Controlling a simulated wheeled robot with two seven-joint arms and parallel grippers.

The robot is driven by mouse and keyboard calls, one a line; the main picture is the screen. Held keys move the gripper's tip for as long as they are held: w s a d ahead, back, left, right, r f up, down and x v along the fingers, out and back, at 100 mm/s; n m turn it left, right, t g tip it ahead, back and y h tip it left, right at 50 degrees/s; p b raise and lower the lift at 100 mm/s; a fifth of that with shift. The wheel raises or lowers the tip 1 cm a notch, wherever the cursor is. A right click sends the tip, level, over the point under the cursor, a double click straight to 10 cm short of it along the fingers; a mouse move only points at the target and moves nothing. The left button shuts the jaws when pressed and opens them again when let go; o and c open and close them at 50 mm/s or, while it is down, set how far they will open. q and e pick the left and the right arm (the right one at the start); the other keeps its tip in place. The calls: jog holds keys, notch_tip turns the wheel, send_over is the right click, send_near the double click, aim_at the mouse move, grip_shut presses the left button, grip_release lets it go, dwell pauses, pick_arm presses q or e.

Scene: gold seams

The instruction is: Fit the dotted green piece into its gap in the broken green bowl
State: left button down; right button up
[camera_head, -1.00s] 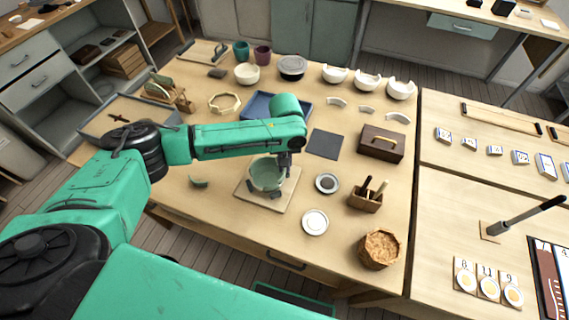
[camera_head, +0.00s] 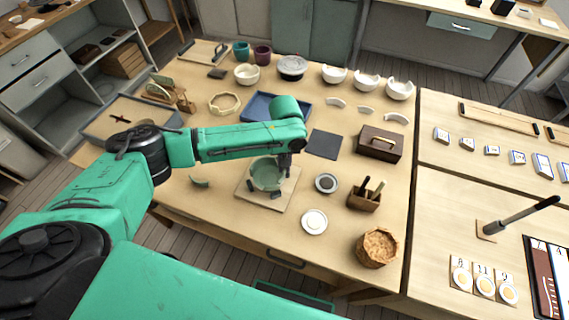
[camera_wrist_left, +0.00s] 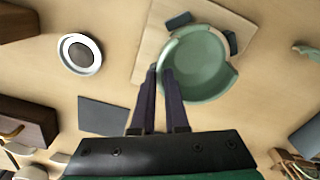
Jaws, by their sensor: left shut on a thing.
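The broken green bowl (camera_head: 266,176) stands on a pale square board (camera_head: 249,198) on the table. It also shows in the wrist view (camera_wrist_left: 203,68), with a notch in its rim on the right side there. My left gripper (camera_head: 286,163) is at the bowl's right rim. In the wrist view its fingertips (camera_wrist_left: 160,72) are close together at the rim, shut on a green piece that is mostly hidden between them. I cannot make out dots or whether the piece is seated. Another green piece (camera_head: 200,182) lies on the table left of the board. My right gripper is out of view.
Two dark blocks (camera_head: 276,194) sit on the board beside the bowl. A dish with dark contents (camera_head: 327,183), a white dish (camera_head: 314,221) and a tool holder (camera_head: 364,201) stand to the right. A blue tray (camera_head: 262,107) is behind. Clear table lies in front of the board.

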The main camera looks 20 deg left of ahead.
pick_arm(q)
jog(key=shift+f+p, duration=0.3)
dwell(0.8)
jog(key=shift+p, duration=0.45)
jog(key=shift+p, duration=0.45)
dwell(0.6)
jog(key=shift+r+p, duration=0.1)
jog(key=shift+p, duration=0.25)
jog(key=shift+f, duration=0.4)
dwell(1.0)
